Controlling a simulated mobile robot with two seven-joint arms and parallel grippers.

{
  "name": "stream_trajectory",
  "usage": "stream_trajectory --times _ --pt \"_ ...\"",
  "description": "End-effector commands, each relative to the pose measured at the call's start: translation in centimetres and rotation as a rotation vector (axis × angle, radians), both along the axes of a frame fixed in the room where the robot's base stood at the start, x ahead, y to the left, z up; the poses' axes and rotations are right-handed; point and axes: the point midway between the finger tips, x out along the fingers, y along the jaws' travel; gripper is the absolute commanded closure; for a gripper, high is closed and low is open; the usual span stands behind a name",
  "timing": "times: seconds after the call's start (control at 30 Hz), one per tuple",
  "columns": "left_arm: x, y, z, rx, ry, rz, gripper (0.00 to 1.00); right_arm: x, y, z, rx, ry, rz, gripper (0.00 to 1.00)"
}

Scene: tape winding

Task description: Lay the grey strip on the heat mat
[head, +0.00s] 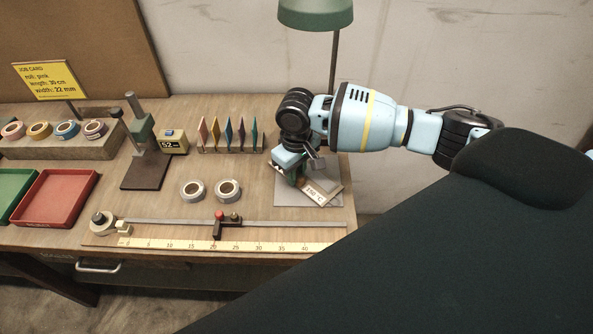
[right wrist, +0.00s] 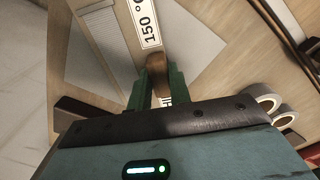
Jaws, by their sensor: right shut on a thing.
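The heat mat (head: 337,201) is a flat grey plate at the right end of the bench; part of it also shows in the right wrist view (right wrist: 88,65). My right gripper (head: 298,181) is low over the mat, its green fingers (right wrist: 160,92) shut on a small brown rounded piece (right wrist: 157,66). A pale card marked 150 °C (head: 317,193) lies at an angle just beyond the fingertips; it shows in the right wrist view too (right wrist: 148,22). My left gripper is not in view.
Two tape rolls (head: 192,190) lie left of the mat. A steel rail with a red-knobbed slider (head: 219,217) and a ruler (head: 190,244) runs along the front. Coloured upright cards (head: 228,135) stand behind; a green lamp (head: 315,12) hangs above. A red tray (head: 55,197) is far left.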

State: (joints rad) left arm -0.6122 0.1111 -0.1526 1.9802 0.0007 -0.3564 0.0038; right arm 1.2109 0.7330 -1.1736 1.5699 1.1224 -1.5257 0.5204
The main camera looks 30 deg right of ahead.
Motion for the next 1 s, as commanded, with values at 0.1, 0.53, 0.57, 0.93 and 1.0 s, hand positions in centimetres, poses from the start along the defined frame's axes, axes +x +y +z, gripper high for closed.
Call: stream_trajectory --times 0.1,0.53,0.57,0.93,1.0 --pt "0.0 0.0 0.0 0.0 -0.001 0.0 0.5 0.0 0.0 -0.1 0.0 0.0 0.0 0.7" --pt "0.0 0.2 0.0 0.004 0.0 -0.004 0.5 0.0 0.0 0.2 -0.001 -0.001 0.0 0.59" --pt "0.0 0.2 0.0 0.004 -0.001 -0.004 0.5 0.0 0.0 0.4 -0.001 -0.001 0.0 0.59" --pt "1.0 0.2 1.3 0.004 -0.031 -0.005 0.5 0.1 0.0 7.1 0.001 -0.006 0.0 0.59" --pt "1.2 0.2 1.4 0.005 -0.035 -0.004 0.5 0.1 0.0 8.4 0.001 -0.005 -0.001 0.59"
